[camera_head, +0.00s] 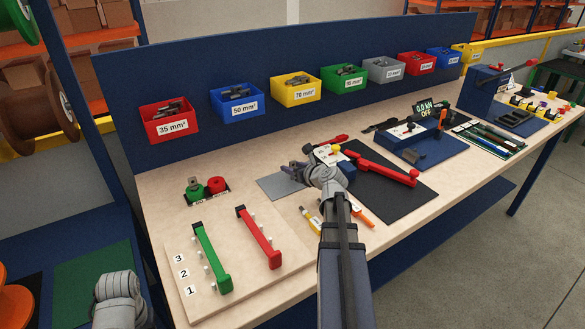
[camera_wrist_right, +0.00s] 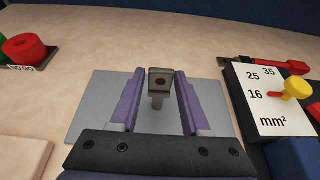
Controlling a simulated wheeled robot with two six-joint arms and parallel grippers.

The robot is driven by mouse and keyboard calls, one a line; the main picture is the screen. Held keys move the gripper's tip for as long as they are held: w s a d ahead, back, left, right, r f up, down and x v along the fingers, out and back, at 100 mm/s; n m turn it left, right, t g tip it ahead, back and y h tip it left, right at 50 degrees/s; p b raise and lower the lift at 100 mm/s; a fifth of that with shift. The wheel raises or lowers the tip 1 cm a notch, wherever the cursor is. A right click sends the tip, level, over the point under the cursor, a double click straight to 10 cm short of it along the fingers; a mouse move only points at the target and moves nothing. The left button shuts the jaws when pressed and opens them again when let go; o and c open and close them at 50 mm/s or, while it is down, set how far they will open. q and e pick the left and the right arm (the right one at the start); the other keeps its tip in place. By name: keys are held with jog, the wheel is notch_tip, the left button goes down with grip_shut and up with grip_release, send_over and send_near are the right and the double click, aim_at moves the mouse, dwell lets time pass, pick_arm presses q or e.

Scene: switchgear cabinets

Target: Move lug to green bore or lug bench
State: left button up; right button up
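A small metal lug (camera_wrist_right: 159,80) with a hole in its flat end shows between the purple fingers of my right gripper (camera_wrist_right: 160,90) in the wrist view. The fingers stand on both sides of it, with a narrow gap visible on each side. The grey mat (camera_wrist_right: 92,107) lies beneath; whether the lug rests on it is unclear. In the head view my right gripper (camera_head: 292,170) is over the mat (camera_head: 272,187), and the lug is not distinguishable. The green gauge block (camera_head: 195,188) stands left of it, beside the red NO GO block (camera_head: 216,185). My left gripper is out of view.
A crimping tool with red handles (camera_head: 385,169) lies on a black mat right of my gripper. Its die block (camera_wrist_right: 275,100) is close on the right. Lug bins, such as the yellow one (camera_head: 296,94), line the back. Green (camera_head: 211,258) and red (camera_head: 258,238) handled bars lie front left.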

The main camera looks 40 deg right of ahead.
jog(key=shift+o, duration=1)
jog(key=shift+r, duration=0.2)
jog(key=p+v, duration=0.5)
jog(key=v, duration=0.7)
